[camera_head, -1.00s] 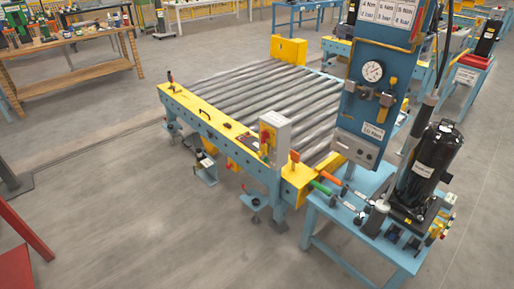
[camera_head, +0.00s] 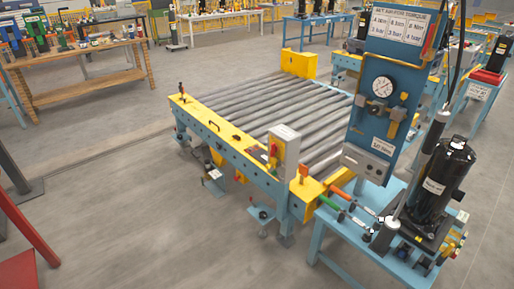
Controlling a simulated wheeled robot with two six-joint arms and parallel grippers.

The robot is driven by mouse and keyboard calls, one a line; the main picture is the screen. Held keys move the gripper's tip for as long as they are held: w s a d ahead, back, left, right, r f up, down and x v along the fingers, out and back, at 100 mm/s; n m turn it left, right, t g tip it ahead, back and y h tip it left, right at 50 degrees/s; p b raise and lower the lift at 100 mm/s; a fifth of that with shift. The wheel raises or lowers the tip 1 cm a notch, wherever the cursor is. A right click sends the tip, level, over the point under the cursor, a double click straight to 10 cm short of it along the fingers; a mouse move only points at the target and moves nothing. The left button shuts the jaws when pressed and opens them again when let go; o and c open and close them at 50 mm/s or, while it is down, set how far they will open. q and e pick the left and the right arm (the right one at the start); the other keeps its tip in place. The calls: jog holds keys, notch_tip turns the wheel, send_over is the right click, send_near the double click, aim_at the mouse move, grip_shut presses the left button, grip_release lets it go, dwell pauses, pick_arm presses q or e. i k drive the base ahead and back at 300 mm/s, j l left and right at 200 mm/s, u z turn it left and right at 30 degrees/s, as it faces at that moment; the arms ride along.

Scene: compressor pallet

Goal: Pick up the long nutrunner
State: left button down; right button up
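A long slim tool (camera_head: 430,138), which looks like the long nutrunner, stands tilted over the blue table (camera_head: 352,262) at the right. A green-handled tool (camera_head: 329,203) and an orange-handled tool (camera_head: 341,194) lie at the table's left end. Neither of my grippers is in view.
A blue panel (camera_head: 388,65) with a gauge rises behind the table. A roller conveyor (camera_head: 270,108) with a yellow front rail stands to the left. A red frame (camera_head: 28,228) is at the lower left. Open grey floor (camera_head: 130,215) lies in front of the conveyor.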

aim_at(442, 117)
jog(key=z, duration=0.6)
jog(key=i+l+z, duration=0.4)
jog(key=l, duration=0.15)
jog(key=i+l+z, duration=0.45)
jog(key=i+l, duration=0.25)
